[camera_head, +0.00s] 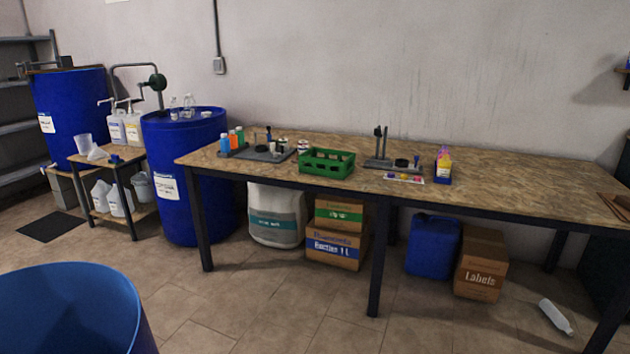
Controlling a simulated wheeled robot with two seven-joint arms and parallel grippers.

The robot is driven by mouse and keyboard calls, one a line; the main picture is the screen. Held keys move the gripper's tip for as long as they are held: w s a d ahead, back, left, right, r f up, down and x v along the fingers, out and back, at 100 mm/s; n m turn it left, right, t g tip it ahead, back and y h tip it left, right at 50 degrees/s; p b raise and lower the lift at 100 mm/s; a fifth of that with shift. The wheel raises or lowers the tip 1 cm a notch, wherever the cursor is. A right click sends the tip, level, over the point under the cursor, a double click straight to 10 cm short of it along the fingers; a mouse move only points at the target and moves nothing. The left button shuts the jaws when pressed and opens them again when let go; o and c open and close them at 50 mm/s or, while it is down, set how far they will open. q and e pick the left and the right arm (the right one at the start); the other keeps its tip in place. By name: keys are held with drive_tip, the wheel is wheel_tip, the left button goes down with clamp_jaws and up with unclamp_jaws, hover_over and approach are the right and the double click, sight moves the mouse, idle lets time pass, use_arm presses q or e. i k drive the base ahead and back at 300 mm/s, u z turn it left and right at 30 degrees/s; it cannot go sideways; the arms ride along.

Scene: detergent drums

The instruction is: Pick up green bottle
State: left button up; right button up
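A small green bottle (240,136) stands upright at the left end of the workbench, in a row with an orange bottle (232,139) and a blue bottle (224,143). The row stands at the edge of a dark grey tray or plate (262,156). The green bottle is the farthest back of the three. Neither my left nor my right gripper shows in the head view.
The long wooden workbench (510,190) holds a green crate (326,163) right of the bottles and a dark stand (378,148). A large blue drum (186,177) stands at its left end. Another blue drum (70,312) is in the left foreground. A white bottle (555,316) lies on the floor.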

sight(240, 135)
drive_tip(key=i, duration=3.05)
drive_tip(key=u, duration=2.45)
drive_tip(key=i, duration=3.15)
drive_tip(key=z, duration=4.25)
drive_tip(key=k, duration=0.4)
drive_tip(key=u, duration=1.25)
